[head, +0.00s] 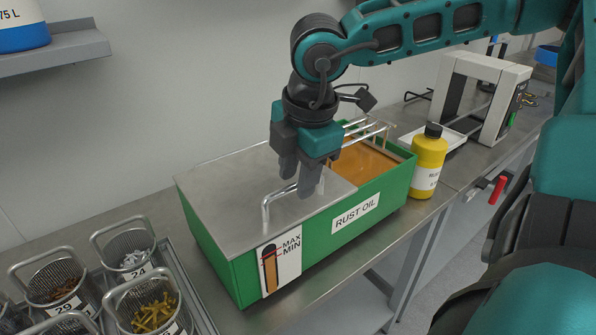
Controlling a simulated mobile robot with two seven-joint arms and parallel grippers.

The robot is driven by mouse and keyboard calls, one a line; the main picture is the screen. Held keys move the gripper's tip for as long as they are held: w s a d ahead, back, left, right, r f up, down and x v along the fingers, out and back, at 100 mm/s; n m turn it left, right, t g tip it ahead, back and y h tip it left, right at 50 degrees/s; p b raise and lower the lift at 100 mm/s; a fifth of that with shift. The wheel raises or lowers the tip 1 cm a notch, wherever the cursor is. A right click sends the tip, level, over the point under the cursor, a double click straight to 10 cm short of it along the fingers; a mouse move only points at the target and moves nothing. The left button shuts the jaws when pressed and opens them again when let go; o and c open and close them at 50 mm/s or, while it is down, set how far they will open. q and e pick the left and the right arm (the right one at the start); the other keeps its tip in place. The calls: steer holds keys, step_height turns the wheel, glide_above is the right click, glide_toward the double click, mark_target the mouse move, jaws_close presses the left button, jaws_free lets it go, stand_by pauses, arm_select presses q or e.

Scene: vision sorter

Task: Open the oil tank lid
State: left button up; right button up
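The green oil tank (237,272), labelled RUST OIL, stands on the metal bench. Its flat grey metal lid (225,185) lies level over the left part of the tank, and orange oil (365,165) shows in the uncovered right part. A bent metal handle (268,203) stands up from the lid near its front edge. My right gripper (298,184) points down at this handle, with its fingertips at the handle's top bar and hiding part of it. I cannot tell whether the fingers are closed on the bar. My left gripper is out of view.
Numbered wire baskets of small parts (140,300) stand at the lower left. A yellow bottle (428,162) stands close to the tank's right end. A grey-white machine frame (485,85) is behind it. A shelf (60,50) juts from the wall at upper left.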

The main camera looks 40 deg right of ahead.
steer(key=shift+c, duration=0.2)
jaws_close()
stand_by(0.4)
